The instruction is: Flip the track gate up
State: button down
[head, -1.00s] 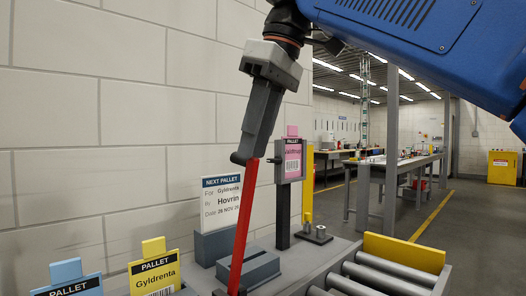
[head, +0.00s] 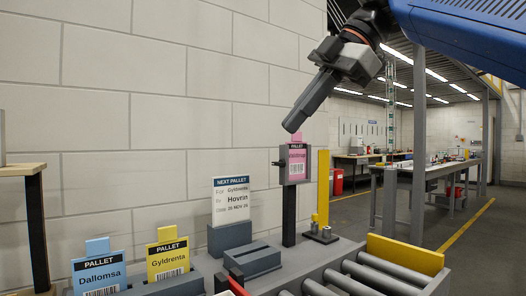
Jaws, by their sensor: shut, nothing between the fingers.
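The track gate is a red bar (head: 238,287) that shows only as a short piece at the bottom edge, beside a dark end piece. It is no longer upright in the picture, and the rest of it is out of view or hidden. My gripper (head: 291,128) is shut and empty. Its fingertips point down and to the left, above the pink pallet card (head: 297,162) in its grey holder, well above and apart from the red bar. I cannot tell whether it touches the pink card's top.
The roller track (head: 375,272) runs at lower right, with a yellow side plate (head: 405,254). A yellow post (head: 323,188) stands behind. Blue (head: 99,270) and yellow (head: 167,257) pallet cards and a white "Next pallet" sign (head: 231,202) stand left. A wall fills the left side.

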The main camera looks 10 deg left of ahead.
jog(key=w+a+f, duration=0.2)
jog(key=a+f, duration=0.5)
jog(key=a, duration=0.2)
jog(key=shift+w+a, duration=0.15)
jog(key=shift+w, duration=0.25)
jog(key=shift+f, duration=0.1)
dwell(1.5)
